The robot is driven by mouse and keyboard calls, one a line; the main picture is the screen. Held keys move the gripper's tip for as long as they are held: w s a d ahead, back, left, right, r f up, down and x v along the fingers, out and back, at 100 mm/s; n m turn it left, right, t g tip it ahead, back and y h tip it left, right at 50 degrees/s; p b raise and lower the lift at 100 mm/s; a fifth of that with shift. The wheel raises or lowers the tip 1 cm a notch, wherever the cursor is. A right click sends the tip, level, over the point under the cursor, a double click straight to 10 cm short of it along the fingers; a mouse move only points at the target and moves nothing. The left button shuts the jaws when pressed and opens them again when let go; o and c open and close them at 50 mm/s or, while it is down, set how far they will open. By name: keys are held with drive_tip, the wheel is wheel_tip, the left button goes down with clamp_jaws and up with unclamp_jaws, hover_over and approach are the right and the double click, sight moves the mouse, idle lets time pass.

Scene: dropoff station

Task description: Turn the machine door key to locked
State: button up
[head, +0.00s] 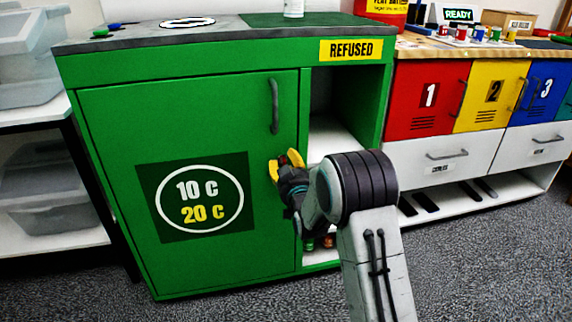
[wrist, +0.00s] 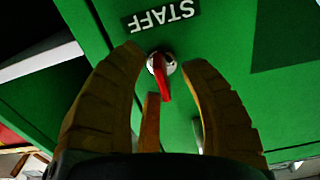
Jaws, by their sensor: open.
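The red key (wrist: 163,82) sits in a round silver lock on the green machine door (wrist: 90,20), below an upside-down STAFF label (wrist: 160,14) in the wrist view. The key's handle runs nearly up and down in that picture. My gripper (wrist: 166,60) is open, its yellow fingers on either side of the key; I cannot tell whether any finger touches it. In the head view my gripper (head: 285,160) is at the right edge of the green door (head: 120,120) and hides the key and label.
A grey handle (head: 274,106) is on the door above my gripper. Open shelves (head: 333,135) lie right of the door, under a REFUSED sign (head: 351,49). Red, yellow and blue lockers (head: 425,115) stand at right, and a rack with clear bins (head: 40,190) at left.

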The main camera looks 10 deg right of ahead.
drive_tip(key=shift+o, duration=0.2)
clamp_jaws()
drive_tip(key=shift+m, duration=0.3)
drive_tip(key=m, duration=0.3)
drive_tip(key=shift+f+m, duration=0.1)
drive_tip(key=shift+m, duration=0.3)
drive_tip(key=m, duration=0.4)
drive_tip(key=shift+f+m, duration=0.1)
drive_tip(key=shift+m, duration=0.2)
drive_tip(key=m, duration=0.4)
drive_tip(key=shift+f, duration=0.1)
drive_tip(key=shift+m, duration=2.4)
